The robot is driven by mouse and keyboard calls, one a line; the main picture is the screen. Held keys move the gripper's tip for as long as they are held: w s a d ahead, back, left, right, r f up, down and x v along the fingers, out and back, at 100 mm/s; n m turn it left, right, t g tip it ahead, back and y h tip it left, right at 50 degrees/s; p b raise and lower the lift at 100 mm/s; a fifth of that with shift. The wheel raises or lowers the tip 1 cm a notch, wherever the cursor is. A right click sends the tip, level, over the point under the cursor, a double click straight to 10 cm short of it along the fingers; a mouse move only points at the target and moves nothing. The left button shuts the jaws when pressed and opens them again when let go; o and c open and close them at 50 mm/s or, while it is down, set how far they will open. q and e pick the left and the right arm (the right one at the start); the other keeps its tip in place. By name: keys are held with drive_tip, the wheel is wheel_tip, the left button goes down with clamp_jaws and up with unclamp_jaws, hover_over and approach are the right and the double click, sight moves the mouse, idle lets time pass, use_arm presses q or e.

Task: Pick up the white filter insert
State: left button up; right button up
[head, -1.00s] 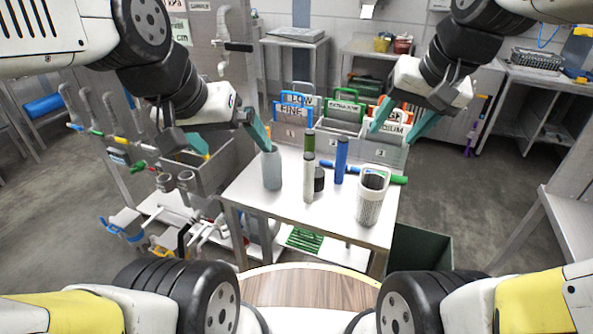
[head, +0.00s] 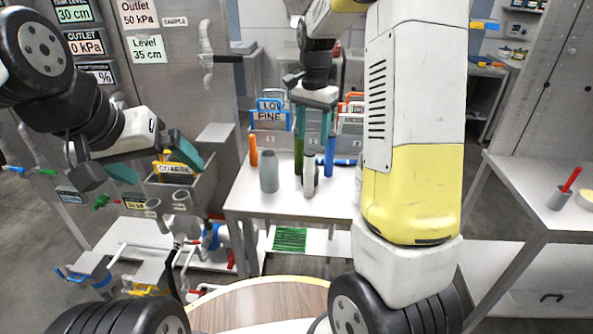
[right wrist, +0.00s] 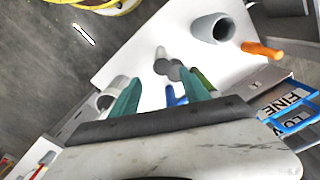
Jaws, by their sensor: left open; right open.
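The white filter insert (head: 309,174) is a slim, pale cylinder standing upright on the metal table (head: 247,199). In the right wrist view it (right wrist: 161,60) stands beyond my fingers, apart from them. My right gripper (head: 313,131) is open and empty, fingers down, above and behind the insert, near the green and blue ones. It also shows in the right wrist view (right wrist: 160,88). My left gripper (head: 168,170) is open and empty at the left, away from the table, in front of the grey bin.
A green cylinder (head: 298,157), a blue cylinder (head: 331,160), an orange one (head: 253,150) and a grey cup (head: 269,172) stand close by. A pale canister (right wrist: 113,88) shows in the right wrist view; my right arm hides it in the head view.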

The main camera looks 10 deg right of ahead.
sight(310, 152)
drive_tip(key=f, duration=0.5)
drive_tip(key=shift+a+f, duration=0.2)
drive_tip(key=shift+a, duration=0.1)
drive_tip(key=shift+c, duration=0.2)
clamp_jaws()
